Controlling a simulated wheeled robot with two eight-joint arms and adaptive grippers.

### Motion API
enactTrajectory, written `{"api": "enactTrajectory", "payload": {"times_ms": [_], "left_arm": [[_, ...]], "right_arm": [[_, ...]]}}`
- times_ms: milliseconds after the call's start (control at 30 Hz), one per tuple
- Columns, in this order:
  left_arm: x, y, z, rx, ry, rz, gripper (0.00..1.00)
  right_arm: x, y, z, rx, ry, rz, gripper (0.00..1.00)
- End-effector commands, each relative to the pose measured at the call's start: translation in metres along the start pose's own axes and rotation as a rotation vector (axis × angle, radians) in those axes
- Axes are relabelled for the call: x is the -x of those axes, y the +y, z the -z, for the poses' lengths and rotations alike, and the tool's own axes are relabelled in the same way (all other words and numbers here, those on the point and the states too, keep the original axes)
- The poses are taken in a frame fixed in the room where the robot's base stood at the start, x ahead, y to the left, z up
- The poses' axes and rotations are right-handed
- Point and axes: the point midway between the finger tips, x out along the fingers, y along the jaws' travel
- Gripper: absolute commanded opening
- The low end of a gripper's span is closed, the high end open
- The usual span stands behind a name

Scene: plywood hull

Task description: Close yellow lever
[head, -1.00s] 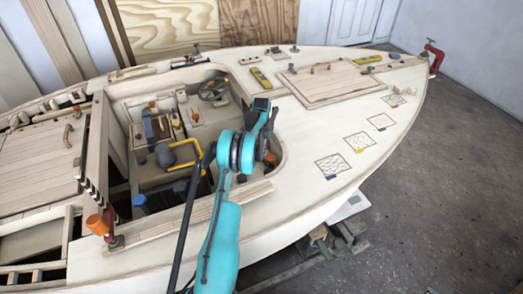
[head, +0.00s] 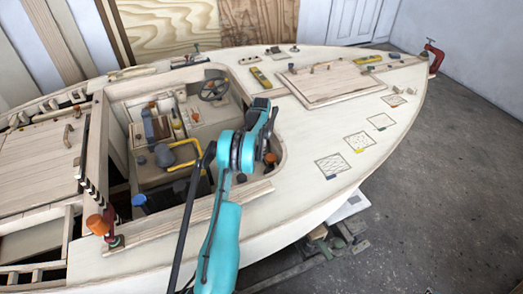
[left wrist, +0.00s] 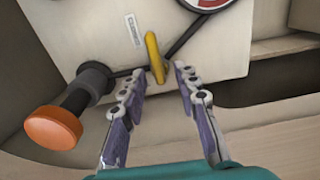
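A small yellow lever (left wrist: 155,57) shows in the left wrist view, standing out from a pale panel with a dark rod or cable running behind it. My left gripper (left wrist: 158,72) is open, with one finger on each side of the lever's near end. I cannot tell whether either finger touches it. In the head view my teal left arm reaches over the cockpit edge, and its fingers are hidden behind the arm. I cannot make out this lever for sure there. My right gripper is in neither view.
An orange-capped dark handle (left wrist: 53,128) sticks out left of my fingers. In the head view the cockpit holds a bent yellow bar (head: 185,147) and a steering wheel (head: 213,88). A wooden coaming (head: 190,215) runs along its near edge.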

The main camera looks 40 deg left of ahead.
Motion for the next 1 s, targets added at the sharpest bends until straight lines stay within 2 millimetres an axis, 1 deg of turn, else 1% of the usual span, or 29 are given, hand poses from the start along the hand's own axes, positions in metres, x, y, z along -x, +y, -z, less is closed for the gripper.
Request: {"api": "enactTrajectory", "payload": {"times_ms": [67,167,267,500,600,700,800,1000], "left_arm": [[0.002,0.000,0.000,0.000,0.000,0.000,0.31],[0.012,0.000,0.000,0.000,0.000,0.000,0.31],[0.029,0.000,0.000,0.000,0.000,0.000,0.31],[0.082,0.000,0.000,0.000,0.000,0.000,0.31],[0.100,0.000,0.000,0.000,0.000,0.000,0.31],[0.111,0.000,0.000,0.000,0.000,0.000,0.31],[0.118,0.000,0.000,0.000,0.000,0.000,0.31],[0.120,0.000,0.000,0.000,0.000,0.000,0.31]], "right_arm": [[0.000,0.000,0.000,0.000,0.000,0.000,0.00],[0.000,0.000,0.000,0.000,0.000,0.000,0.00],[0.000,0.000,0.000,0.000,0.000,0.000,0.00],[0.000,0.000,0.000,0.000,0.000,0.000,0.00],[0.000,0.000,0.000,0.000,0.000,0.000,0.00],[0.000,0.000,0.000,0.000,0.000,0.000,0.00],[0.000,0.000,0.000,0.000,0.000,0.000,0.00],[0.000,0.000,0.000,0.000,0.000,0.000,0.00]]}}
